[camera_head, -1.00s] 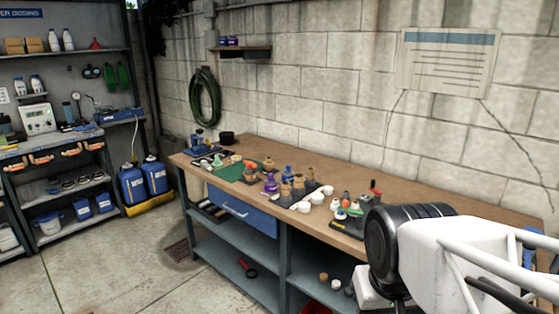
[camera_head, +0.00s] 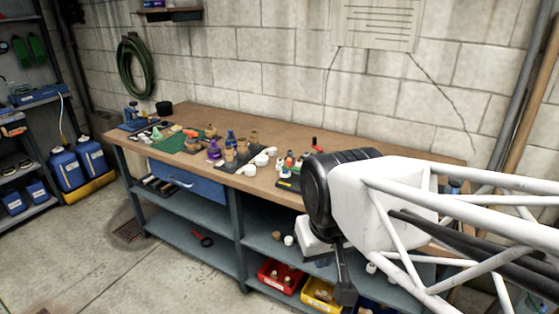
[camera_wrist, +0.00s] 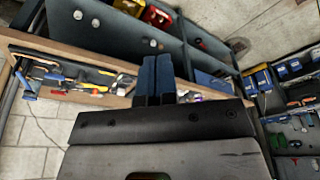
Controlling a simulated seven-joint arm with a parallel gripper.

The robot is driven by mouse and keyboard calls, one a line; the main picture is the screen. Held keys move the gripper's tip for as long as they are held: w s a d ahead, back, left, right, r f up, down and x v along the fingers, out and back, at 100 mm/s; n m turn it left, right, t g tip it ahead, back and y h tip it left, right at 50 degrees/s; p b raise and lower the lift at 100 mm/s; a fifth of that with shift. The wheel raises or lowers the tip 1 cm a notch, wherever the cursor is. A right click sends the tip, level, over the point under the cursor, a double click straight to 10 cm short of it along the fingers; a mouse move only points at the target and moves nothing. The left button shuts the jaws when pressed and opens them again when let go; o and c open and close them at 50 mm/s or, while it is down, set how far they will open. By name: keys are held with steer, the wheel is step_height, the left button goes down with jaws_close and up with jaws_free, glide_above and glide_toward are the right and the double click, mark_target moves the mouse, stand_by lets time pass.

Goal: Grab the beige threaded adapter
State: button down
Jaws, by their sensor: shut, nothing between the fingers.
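Several beige or tan fittings stand on the workbench in the head view, among them a left one (camera_head: 192,143), a middle one (camera_head: 230,153) and one at the back (camera_head: 254,138). They are too small to tell which is the threaded adapter. My gripper shows in the wrist view (camera_wrist: 157,68) with its two blue fingers together and nothing between them. In the head view my arm is in front of the bench, to the right of the fittings and apart from them. My fingertips cannot be made out there.
The wooden workbench (camera_head: 300,131) has a clear strip along its back. White fittings (camera_head: 262,158) and small coloured parts stand near its front edge. A red bin (camera_head: 268,280) and a yellow bin (camera_head: 306,298) sit on the lower shelf. Blue jugs (camera_head: 65,167) stand at left.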

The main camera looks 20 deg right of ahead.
steer(key=c, duration=1.8)
jaws_free()
steer(key=o, duration=1)
